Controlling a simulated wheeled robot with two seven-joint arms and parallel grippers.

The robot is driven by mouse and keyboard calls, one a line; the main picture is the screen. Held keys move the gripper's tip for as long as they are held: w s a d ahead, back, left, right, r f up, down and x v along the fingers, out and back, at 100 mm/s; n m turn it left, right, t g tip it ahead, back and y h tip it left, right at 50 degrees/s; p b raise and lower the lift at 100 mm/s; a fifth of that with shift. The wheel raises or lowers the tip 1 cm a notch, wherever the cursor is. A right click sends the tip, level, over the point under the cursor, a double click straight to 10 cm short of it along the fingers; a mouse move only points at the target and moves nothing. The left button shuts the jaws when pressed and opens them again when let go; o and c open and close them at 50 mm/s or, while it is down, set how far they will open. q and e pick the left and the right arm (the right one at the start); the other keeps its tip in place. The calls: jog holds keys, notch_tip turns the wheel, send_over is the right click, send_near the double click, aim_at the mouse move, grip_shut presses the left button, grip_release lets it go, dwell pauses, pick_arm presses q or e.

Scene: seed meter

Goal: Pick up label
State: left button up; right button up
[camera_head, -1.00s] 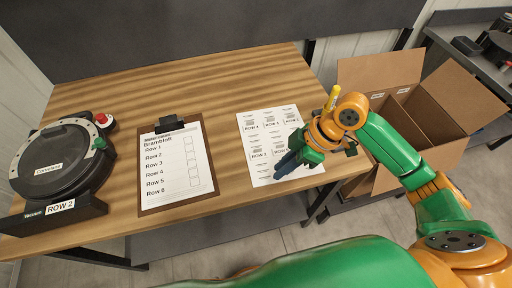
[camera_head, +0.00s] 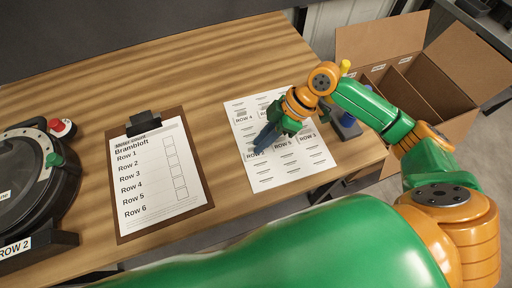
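The label sheet (camera_head: 290,172) lies flat on the wooden table, right of the clipboard. It is white and carries several printed row labels, among them a ROW 5 label (camera_head: 283,141). My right gripper (camera_head: 256,148) reaches down over the left middle of the sheet, its dark fingers close to the row labels and covering part of them. I cannot tell whether the fingers are open or shut, or whether they touch a label. My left gripper is not in view.
A clipboard (camera_head: 207,190) with a Brambloft row list lies mid-table. The round seed meter (camera_head: 20,185) stands at the left, with a ROW 2 label (camera_head: 14,249) on its base. A divided cardboard box (camera_head: 447,108) stands beyond the right edge. The table's back is clear.

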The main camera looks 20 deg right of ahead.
grip_shut()
jog(key=shift+r, duration=0.15)
